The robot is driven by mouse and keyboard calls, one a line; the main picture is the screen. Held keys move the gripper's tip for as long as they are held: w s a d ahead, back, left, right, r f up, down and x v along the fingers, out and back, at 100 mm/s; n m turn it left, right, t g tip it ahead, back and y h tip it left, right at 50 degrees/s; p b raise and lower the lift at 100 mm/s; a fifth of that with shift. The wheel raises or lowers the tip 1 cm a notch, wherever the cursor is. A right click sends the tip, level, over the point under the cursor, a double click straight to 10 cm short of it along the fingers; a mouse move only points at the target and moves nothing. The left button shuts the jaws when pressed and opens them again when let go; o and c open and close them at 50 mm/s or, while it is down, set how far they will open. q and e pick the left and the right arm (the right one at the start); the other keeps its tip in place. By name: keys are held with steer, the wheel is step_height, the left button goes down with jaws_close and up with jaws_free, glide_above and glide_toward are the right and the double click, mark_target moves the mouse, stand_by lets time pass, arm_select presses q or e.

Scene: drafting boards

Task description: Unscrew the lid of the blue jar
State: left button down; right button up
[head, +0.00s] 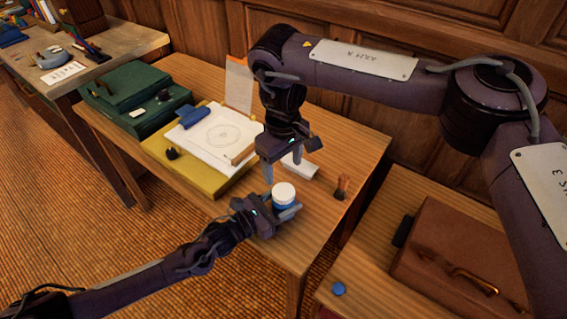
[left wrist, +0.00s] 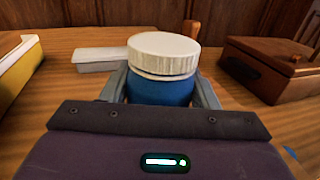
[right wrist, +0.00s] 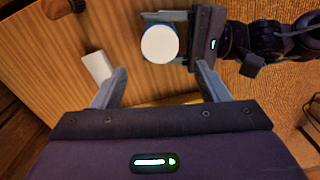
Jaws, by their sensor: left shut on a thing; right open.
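The blue jar (left wrist: 160,91) stands upright near the table's front corner, with its white ribbed lid (left wrist: 163,54) on top. In the head view the jar (head: 280,211) and lid (head: 284,191) sit between the fingers of my left gripper (head: 285,212). My left gripper is shut around the jar's blue body, below the lid. My right gripper (head: 283,173) is open and empty, pointing down above and slightly behind the jar. In the right wrist view the lid (right wrist: 160,44) lies beyond my right fingertips, apart from them. The jar's lower part is hidden by my left gripper.
A white block (head: 301,165) and a brush-like item (head: 342,187) are on the table behind the jar. A yellow board (head: 212,186) with white paper lies to the left, beside a green case (head: 128,95). A brown case (head: 465,255) is on the right table.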

mark_target(284, 191)
arm_select(q)
steer(key=shift+f, duration=0.1)
arm_select(e)
steer(key=m, duration=0.6)
steer(key=shift+m, duration=0.3)
steer(key=m, duration=0.4)
steer(key=shift+s+f, duration=0.1)
steer(key=shift+f, duration=3.9)
